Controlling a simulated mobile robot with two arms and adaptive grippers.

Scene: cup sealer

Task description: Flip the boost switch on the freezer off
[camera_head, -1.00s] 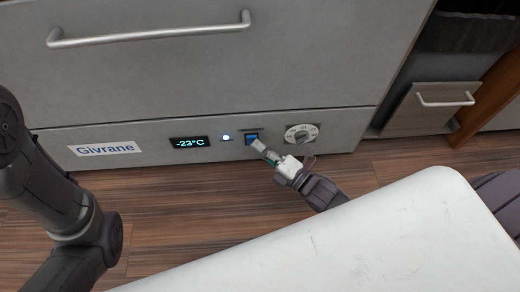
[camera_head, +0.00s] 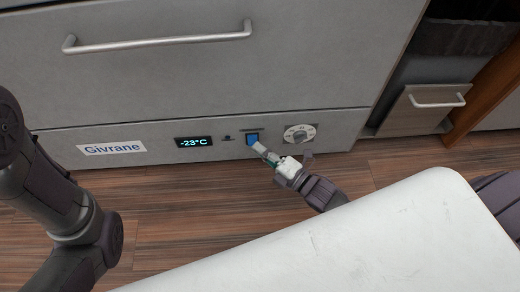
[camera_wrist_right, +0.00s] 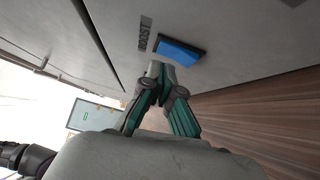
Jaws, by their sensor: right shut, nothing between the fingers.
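The blue boost switch (camera_head: 252,139) is on the lower front panel of the grey freezer (camera_head: 340,125). In the right wrist view the blue switch (camera_wrist_right: 181,52) shows beside the lettering "BOOST". The small lamp (camera_head: 227,138) left of the switch is dark. My right gripper (camera_head: 258,147) is shut and empty, its tips at or very close to the lower edge of the switch. In the right wrist view its fingertips (camera_wrist_right: 160,70) are together just below the switch; I cannot tell whether they touch it. My left gripper is not in view; only my left arm shows.
A display (camera_head: 193,142) reads -23°C, and a round dial (camera_head: 299,134) sits right of the switch. The freezer drawer handle (camera_head: 157,43) is above. The wooden floor (camera_head: 190,205) in front is clear.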

